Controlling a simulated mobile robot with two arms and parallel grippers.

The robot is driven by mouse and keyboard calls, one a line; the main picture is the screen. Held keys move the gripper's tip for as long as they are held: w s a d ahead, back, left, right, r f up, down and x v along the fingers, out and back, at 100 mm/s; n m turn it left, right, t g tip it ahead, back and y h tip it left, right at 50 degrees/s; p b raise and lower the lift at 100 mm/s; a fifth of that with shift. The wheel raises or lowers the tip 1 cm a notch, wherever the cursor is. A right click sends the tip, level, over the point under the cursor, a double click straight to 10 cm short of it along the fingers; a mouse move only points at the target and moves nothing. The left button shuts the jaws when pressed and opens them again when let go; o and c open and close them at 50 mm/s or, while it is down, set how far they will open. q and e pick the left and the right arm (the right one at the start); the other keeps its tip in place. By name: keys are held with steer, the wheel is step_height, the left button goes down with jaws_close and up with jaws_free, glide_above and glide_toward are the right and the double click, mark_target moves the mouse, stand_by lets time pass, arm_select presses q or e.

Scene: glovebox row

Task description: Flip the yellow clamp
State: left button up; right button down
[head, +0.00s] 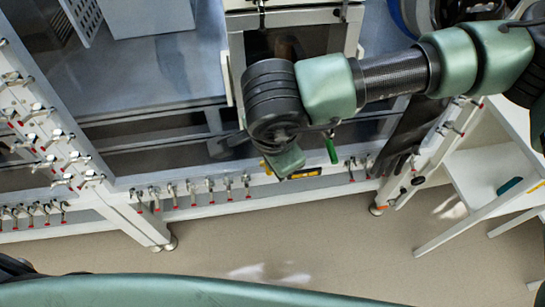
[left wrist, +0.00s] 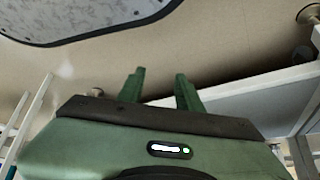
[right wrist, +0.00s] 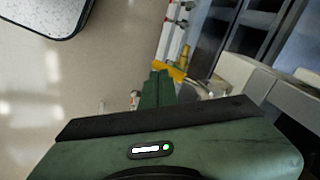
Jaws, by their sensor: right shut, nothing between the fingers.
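The yellow clamp (right wrist: 176,72) shows in the right wrist view just beyond the fingertips of my right gripper (right wrist: 157,74). Its yellow parts lie along the white frame rail, one bar crosswise and one piece standing up. In the head view a bit of yellow (head: 306,173) shows beside my right gripper, which hides most of the clamp. The right fingers are together with nothing between them; I cannot tell whether they touch the clamp. My left gripper (left wrist: 160,83) has its fingers apart and empty, away from the clamp, over the floor.
A row of red-tipped toggle clamps (head: 190,190) lines the white front rail, with more on the slanted left rail (head: 50,145). A white shelf (head: 490,175) is at the right. The floor (head: 300,230) in front is clear.

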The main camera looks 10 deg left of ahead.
arm_select(q)
steer(key=s+a+f+n+g+y+b, duration=0.1)
steer(key=s+a+f+g, duration=0.1)
steer(key=s+a+f, duration=0.2)
steer(key=s+a+f+n+g+y+b, duration=0.1)
steer(key=s+a+f+g+b, duration=0.1)
steer(key=s, duration=0.6)
steer(key=a+f+g, duration=0.1)
steer(key=a+f, duration=0.1)
steer(key=a, duration=0.1)
steer(key=shift+s+a+f, duration=0.15)
steer(key=shift+s+f, duration=0.05)
steer(key=shift+s, duration=0.15)
arm_select(e)
steer(key=shift+f, duration=0.3)
steer(key=shift+r, duration=0.1)
